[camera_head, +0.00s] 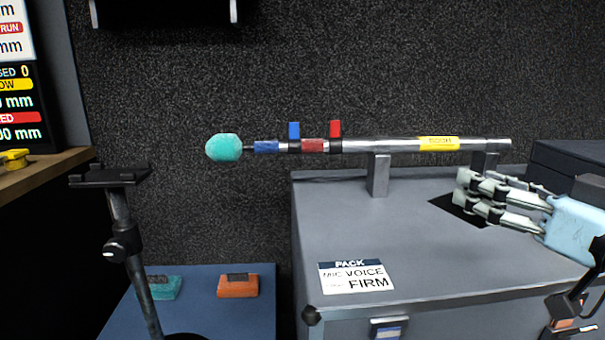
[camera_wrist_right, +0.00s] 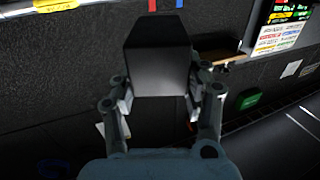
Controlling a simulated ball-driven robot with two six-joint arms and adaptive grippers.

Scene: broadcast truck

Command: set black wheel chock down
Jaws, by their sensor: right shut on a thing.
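My right gripper (camera_head: 462,190) reaches in from the right over the grey case and is shut on the black wheel chock. In the right wrist view, the chock (camera_wrist_right: 158,58) is a dark block with sloping upper corners, held between the two fingers of the gripper (camera_wrist_right: 160,95). In the head view, a black shape (camera_head: 442,204) shows at the fingertips against the case top. I cannot tell whether it is the chock or a dark patch on the case, nor whether the chock touches the case. My left gripper is not in view.
The grey case (camera_head: 340,230) has a bare top around a PACK card (camera_head: 355,277). A microphone boom (camera_head: 390,146) on brackets runs along its back. At the left are a black stand (camera_head: 122,225) and a blue surface (camera_head: 200,310) with teal and orange blocks (camera_head: 238,287).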

